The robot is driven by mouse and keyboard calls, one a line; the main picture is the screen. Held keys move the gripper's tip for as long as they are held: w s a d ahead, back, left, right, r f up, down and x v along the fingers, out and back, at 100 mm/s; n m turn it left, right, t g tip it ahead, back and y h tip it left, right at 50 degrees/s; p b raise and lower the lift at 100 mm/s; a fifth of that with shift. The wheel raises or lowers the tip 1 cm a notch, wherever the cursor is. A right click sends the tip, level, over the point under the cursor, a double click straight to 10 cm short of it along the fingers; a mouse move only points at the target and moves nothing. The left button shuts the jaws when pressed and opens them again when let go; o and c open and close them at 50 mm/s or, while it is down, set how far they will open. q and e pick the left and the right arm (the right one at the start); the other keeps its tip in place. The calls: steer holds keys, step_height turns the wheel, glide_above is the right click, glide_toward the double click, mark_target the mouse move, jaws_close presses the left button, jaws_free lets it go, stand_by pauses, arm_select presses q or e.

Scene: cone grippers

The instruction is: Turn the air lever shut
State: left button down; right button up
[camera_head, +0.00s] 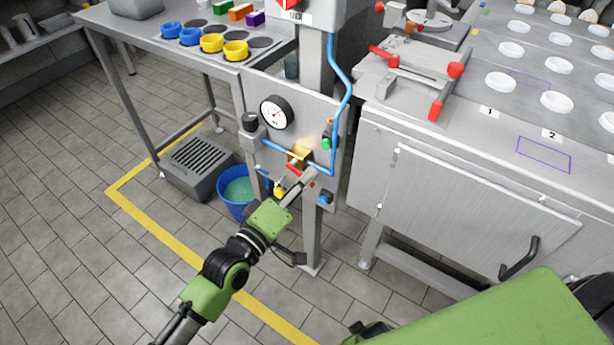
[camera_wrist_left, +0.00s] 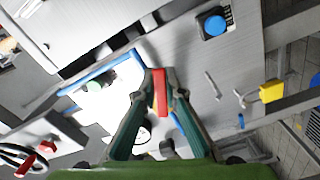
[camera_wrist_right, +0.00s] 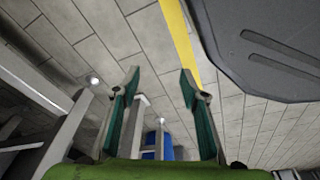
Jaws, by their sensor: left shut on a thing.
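The air lever (camera_head: 293,168) is a short red handle below a brass valve body (camera_head: 300,154) on the blue air pipe of the grey panel. My left gripper (camera_head: 304,181) reaches up to it from below. In the left wrist view, my left gripper (camera_wrist_left: 161,76) is shut on the red lever (camera_wrist_left: 160,95), which lies between its fingertips. Its fingers hide part of the lever in the head view. In the right wrist view, my right gripper (camera_wrist_right: 159,77) is open and empty above the tiled floor.
A round gauge (camera_head: 277,113) and a green button (camera_head: 327,143) are on the panel. A blue bucket (camera_head: 232,205) and a grey grated box (camera_head: 198,165) stand on the floor at left. A steel counter (camera_head: 455,180) is close at right.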

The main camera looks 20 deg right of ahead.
arm_select(q)
steer(key=m, duration=0.1)
steer(key=f+m, duration=0.1)
steer(key=m, duration=0.1)
steer(key=shift+w+a+f, duration=0.1)
steer(key=shift+w+a, duration=0.1)
steer(key=shift+w+a+f+m+p, duration=0.1)
steer(key=shift+w+a+f+m, duration=0.3)
steer(key=shift+m, duration=1.3)
steer(key=shift+w+a+f+m+p, duration=0.15)
steer(key=shift+w+a+m, duration=0.25)
steer(key=shift+m, duration=1.3)
steer(key=shift+w+a+f+m+p, duration=0.1)
steer(key=shift+w+a+f+m, duration=0.35)
steer(key=shift+m, duration=1.25)
steer(key=shift+w+d+r, duration=0.15)
arm_select(e)
steer(key=shift+s+d+f, duration=0.2)
steer(key=shift+s+f, duration=0.45)
steer(key=shift+f, duration=0.2)
steer(key=shift+s+f, duration=0.15)
steer(key=shift+s, duration=0.1)
